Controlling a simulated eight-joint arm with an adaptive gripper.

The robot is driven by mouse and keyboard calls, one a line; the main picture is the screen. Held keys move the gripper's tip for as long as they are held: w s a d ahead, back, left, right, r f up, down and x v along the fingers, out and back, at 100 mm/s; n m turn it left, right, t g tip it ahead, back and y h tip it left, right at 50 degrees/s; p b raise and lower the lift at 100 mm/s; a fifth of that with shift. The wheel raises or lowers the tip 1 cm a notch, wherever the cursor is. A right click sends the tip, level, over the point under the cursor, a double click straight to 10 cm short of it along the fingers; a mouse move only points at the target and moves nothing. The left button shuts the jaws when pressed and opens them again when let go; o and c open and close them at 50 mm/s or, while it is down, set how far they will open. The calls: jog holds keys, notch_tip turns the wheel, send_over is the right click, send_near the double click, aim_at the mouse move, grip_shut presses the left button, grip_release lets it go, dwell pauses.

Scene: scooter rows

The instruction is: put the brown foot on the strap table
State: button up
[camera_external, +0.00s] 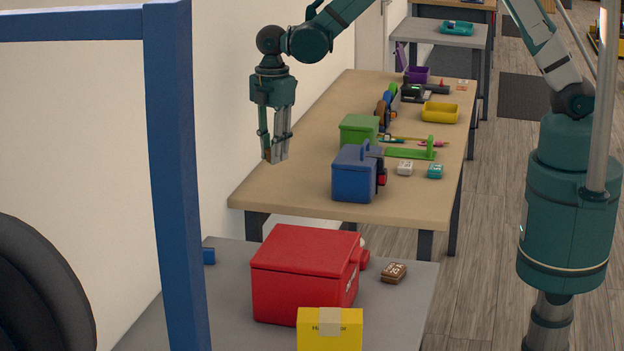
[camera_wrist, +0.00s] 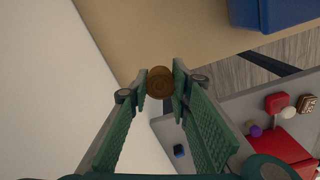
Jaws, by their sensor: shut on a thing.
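My gripper (camera_external: 274,158) hangs high, pointing down, around the near left corner of the wooden table. In the wrist view my gripper (camera_wrist: 160,84) is shut on a brown round piece, the brown foot (camera_wrist: 160,82), held between the fingertips. Only a small brown bit of the foot (camera_external: 267,155) shows in the external view. The wooden table (camera_external: 300,195) stands beyond the grey table (camera_external: 400,320). The pictures do not show which table is the strap table.
A blue box (camera_external: 354,175) and green box (camera_external: 359,131) stand on the wooden table, with several small items. A red box (camera_external: 300,275), yellow box (camera_external: 315,340) and brown block (camera_external: 394,272) are on the grey table. The wooden table's near left part is clear.

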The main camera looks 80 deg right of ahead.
send_over(273, 196)
jog(key=shift+f, duration=3.05)
jog(key=shift+f, duration=1.85)
jog(key=shift+f, duration=0.15)
jog(key=o, duration=0.8)
jog(key=shift+s+r, duration=0.1)
jog(key=shift+r, duration=6.05)
